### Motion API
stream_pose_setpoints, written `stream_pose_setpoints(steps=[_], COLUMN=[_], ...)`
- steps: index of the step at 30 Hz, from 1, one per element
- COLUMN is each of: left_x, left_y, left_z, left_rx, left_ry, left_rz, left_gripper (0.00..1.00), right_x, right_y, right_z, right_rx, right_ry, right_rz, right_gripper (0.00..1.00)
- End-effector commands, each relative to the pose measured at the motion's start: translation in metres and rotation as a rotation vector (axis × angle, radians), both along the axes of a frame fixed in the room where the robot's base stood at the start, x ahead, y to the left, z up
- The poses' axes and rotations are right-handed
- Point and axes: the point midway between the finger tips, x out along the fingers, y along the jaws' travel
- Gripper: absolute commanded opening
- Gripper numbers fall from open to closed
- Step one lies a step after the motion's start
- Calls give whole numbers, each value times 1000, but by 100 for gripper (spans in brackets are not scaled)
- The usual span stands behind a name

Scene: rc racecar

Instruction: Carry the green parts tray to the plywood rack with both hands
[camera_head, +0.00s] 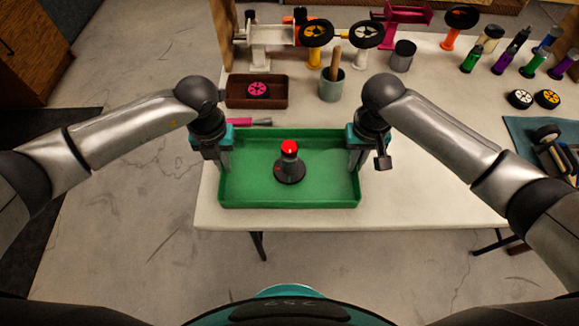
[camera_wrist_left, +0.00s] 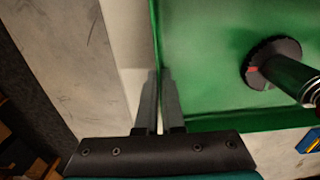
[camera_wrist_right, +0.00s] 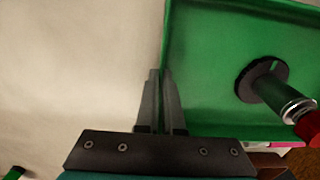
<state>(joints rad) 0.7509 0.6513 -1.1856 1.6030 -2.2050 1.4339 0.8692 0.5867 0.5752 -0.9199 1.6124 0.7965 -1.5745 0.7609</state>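The green parts tray (camera_head: 240,196) is at the front left of the white table, level, near its front edge; I cannot tell whether it touches the tabletop. A dark object with a round base and red top (camera_head: 289,165) stands upright inside it. My left gripper (camera_head: 224,168) is shut on the tray's left wall, one finger each side, as the left wrist view (camera_wrist_left: 160,100) shows. My right gripper (camera_head: 354,164) is shut on the right wall the same way, in the right wrist view (camera_wrist_right: 162,100). I cannot clearly identify the plywood rack.
Behind the tray are a brown bin (camera_head: 232,92) with a pink wheel and a grey cup (camera_head: 331,90). Car parts, wheels and bottles fill the table's back. A blue mat (camera_head: 522,128) with tools lies right. Open floor (camera_head: 130,215) is left; a wooden cabinet (camera_head: 32,45) stands far left.

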Motion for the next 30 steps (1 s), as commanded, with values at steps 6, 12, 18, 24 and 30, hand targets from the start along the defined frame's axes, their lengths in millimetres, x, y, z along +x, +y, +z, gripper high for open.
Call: stream_pose_setpoints(steps=[6, 12, 18, 24, 30], left_x=[0, 0, 0, 0, 0], left_y=[0, 0, 0, 0, 1], left_z=[9, 24, 41, 50, 50], left_rx=[1, 1, 1, 1, 1], left_ry=[-1, -1, 0, 0, 0], left_rz=[1, 1, 1, 1, 1], left_gripper=[0, 0, 0, 0, 0], right_x=[0, 0, 0, 0, 0], right_y=[0, 0, 0, 0, -1], right_z=[9, 24, 41, 50, 50], right_rx=[-1, -1, -1, -1, -1], right_ry=[-1, -1, -1, 0, 0], right_rz=[0, 0, -1, -1, -1], right_gripper=[0, 0, 0, 0, 0])
